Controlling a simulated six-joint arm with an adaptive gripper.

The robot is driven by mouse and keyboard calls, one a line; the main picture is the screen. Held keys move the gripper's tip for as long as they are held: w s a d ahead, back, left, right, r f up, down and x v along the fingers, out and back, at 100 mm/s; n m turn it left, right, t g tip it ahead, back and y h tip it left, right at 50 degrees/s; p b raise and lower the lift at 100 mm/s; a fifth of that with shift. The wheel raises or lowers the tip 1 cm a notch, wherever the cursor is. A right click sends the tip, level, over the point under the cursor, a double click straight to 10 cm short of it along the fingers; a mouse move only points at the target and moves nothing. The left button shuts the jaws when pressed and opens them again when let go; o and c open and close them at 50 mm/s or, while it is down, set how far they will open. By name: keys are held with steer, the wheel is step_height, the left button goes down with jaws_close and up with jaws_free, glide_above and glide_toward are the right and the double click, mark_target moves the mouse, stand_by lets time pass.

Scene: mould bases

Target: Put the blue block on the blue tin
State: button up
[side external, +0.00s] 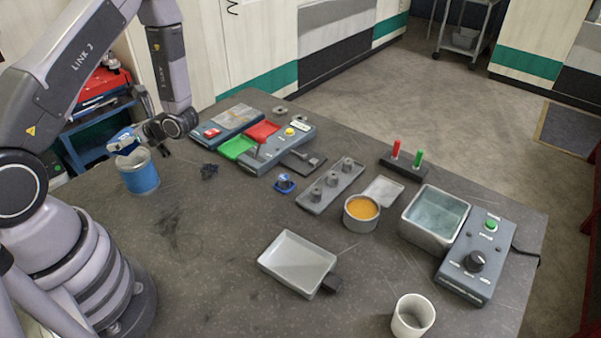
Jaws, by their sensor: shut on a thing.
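The blue tin (140,178) stands upright on the left part of the table, near my base, with a pale rim. The blue block (122,141), with a light mark on it, is at the tin's top, over its back left rim. My gripper (131,142) is shut on the block, reaching in from the right at the tin's height. Whether the block touches the rim cannot be told from this view. The fingertips are small and partly hidden.
Right of the tin lie a dark scrap (209,171), a green tray (237,148), a red tray (263,132) and a small blue part (285,184). Farther right are a rack of grey pieces (331,188), an orange-filled pot (362,212) and a water basin (434,217). The front left table is clear.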

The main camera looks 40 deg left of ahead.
mark_target(136, 147)
steer(key=shift+f, duration=1.45)
steer(key=shift+f, duration=0.15)
steer(key=o, duration=1.2)
steer(key=v, duration=1.2)
steer(key=s+d+r+n+t+h, duration=0.3)
steer(key=s+d+r+n+h, duration=0.1)
steer(key=r, duration=0.4)
steer(key=s+d+r+n+t+h, duration=0.4)
steer(key=d+r+n, duration=0.1)
steer(key=r, duration=0.4)
steer(key=s+d+r+n+t+h, duration=0.3)
steer(key=s+d+r+n+h, duration=0.1)
steer(key=r, duration=0.5)
steer(key=shift+s+d+n+t+h, duration=0.3)
steer(key=shift+s+d, duration=0.15)
steer(key=shift+d, duration=0.4)
